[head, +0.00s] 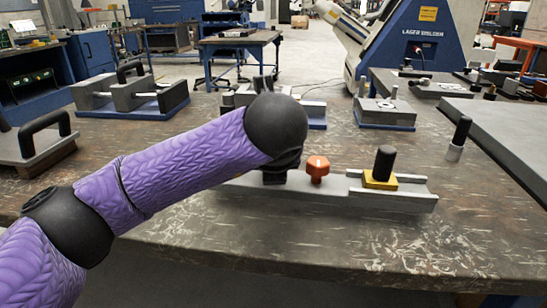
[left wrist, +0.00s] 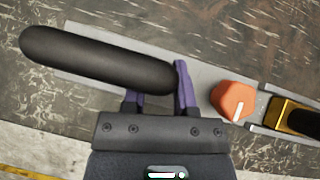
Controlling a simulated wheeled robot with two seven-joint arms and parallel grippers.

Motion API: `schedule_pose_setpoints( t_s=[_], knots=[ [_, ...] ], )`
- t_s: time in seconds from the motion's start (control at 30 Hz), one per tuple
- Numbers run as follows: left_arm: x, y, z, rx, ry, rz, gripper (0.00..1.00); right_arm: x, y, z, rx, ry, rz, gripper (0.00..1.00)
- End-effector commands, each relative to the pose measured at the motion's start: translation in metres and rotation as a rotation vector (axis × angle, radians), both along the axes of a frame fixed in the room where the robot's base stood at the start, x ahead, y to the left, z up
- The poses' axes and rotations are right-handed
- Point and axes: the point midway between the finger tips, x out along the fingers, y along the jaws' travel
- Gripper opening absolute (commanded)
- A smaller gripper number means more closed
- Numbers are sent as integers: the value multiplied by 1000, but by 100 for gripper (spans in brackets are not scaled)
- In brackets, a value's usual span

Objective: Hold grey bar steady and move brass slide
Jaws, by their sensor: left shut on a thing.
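The grey bar (head: 335,197) lies on the worktable, with an orange knob (head: 317,167) near its middle. The brass slide (head: 380,182) sits in the channel at the bar's right end, with an upright black knob (head: 385,163) on top. In the left wrist view the brass slide (left wrist: 287,112) is at the right edge, beside the orange knob (left wrist: 233,100). My left gripper (left wrist: 160,88), with purple fingers, is shut on the black handle (left wrist: 90,57) at the bar's left part. My left arm hides most of that handle in the head view. My right gripper is not in view.
A black-topped metal pin (head: 459,140) stands to the right, near a large grey plate (head: 500,130). Grey fixtures on blue bases (head: 130,112) stand behind. A black-handled block (head: 38,150) is at the left. The table in front of the bar is clear.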

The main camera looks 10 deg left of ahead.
Motion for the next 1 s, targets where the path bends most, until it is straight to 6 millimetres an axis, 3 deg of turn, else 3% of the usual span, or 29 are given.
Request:
schedule_pose_setpoints(
  t_s=[0.2,1.0],
  knots=[
    [0,0,-15,-2,-2,-1,0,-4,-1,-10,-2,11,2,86],
    [0,0,-20,-3,-4,-1,0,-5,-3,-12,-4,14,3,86]
  ],
)
